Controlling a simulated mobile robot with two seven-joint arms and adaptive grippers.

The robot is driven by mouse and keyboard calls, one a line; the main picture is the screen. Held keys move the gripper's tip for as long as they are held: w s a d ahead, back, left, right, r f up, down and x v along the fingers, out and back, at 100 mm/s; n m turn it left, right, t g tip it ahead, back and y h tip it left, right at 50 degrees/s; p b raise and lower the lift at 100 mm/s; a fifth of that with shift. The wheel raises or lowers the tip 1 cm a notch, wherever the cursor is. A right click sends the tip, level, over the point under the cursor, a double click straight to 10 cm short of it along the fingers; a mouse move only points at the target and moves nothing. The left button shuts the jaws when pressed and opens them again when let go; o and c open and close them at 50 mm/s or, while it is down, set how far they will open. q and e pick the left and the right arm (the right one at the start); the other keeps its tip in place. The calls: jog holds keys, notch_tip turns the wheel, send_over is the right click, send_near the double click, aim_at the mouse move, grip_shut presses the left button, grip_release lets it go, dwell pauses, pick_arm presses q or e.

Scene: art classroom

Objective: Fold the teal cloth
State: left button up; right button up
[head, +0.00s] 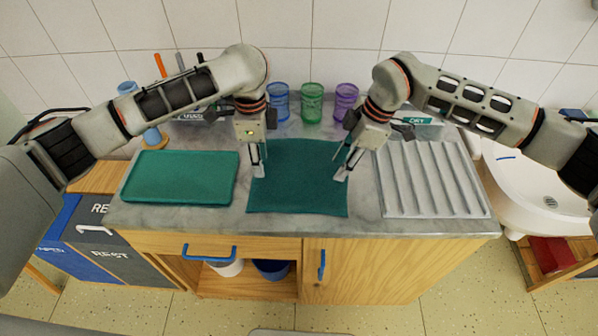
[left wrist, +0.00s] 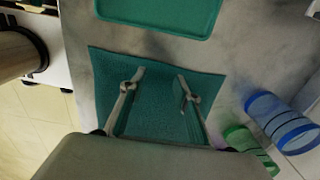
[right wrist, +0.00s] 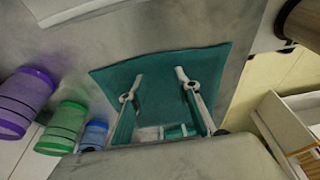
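The teal cloth (head: 298,185) lies spread flat on the grey countertop, between the green tray and the ribbed rack. My left gripper (head: 258,172) is at the cloth's left edge, fingers pointing down. In the left wrist view its two fingers (left wrist: 160,82) stand apart over the cloth (left wrist: 150,120), with nothing between them but cloth below. My right gripper (head: 342,172) is at the cloth's right edge. In the right wrist view its fingers (right wrist: 160,78) are also apart over the cloth (right wrist: 160,100). Whether the fingertips touch the cloth I cannot tell.
A green tray (head: 180,178) lies left of the cloth, and a ribbed grey drying rack (head: 433,180) lies right. Blue (head: 278,102), green (head: 311,103) and purple (head: 346,100) cups stand behind it. A white sink (head: 545,190) is at far right. Bare counter (head: 365,205) is narrow.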

pick_arm(q)
jog(key=shift+f, duration=0.75)
pick_arm(e)
jog(key=shift+f, duration=0.75)
pick_arm(q)
jog(key=shift+f, duration=0.2)
pick_arm(e)
jog(key=shift+f, duration=0.2)
pick_arm(q)
jog(key=c, duration=0.5)
pick_arm(e)
jog(key=c, duration=0.5)
pick_arm(q)
jog(key=shift+f, duration=0.1)
grip_shut()
pick_arm(e)
jog(key=shift+f, duration=0.1)
grip_shut()
